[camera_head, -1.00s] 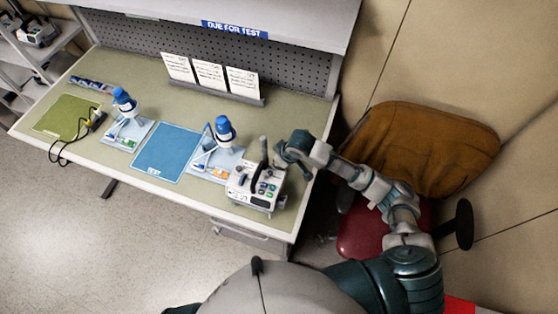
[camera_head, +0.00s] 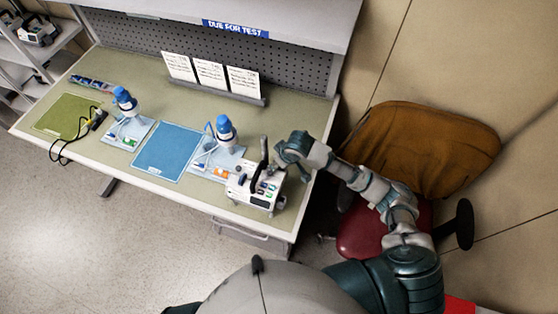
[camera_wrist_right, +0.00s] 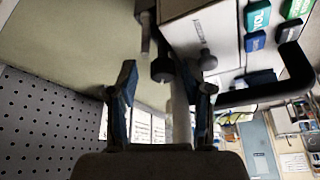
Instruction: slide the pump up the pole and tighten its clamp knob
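The white pump (camera_head: 252,190) with coloured buttons stands at the bench's front right corner, by a short dark upright pole (camera_head: 264,152). In the right wrist view the pump's white body (camera_wrist_right: 200,30) fills the upper right, with a dark clamp knob (camera_wrist_right: 163,68) in front of the fingers. My right gripper (camera_head: 282,166) is at the pump's right side, close to the pole. In the right wrist view its fingers (camera_wrist_right: 163,95) are apart, with a pale bar between them. I cannot tell whether they touch the knob. My left gripper is not in view.
Two blue-topped devices (camera_head: 226,132) stand on pale trays left of the pump. A blue mat (camera_head: 166,152) and a green mat (camera_head: 66,117) lie on the bench. Paper cards (camera_head: 210,76) stand at the back. A brown-backed chair (camera_head: 425,150) is close to my right arm.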

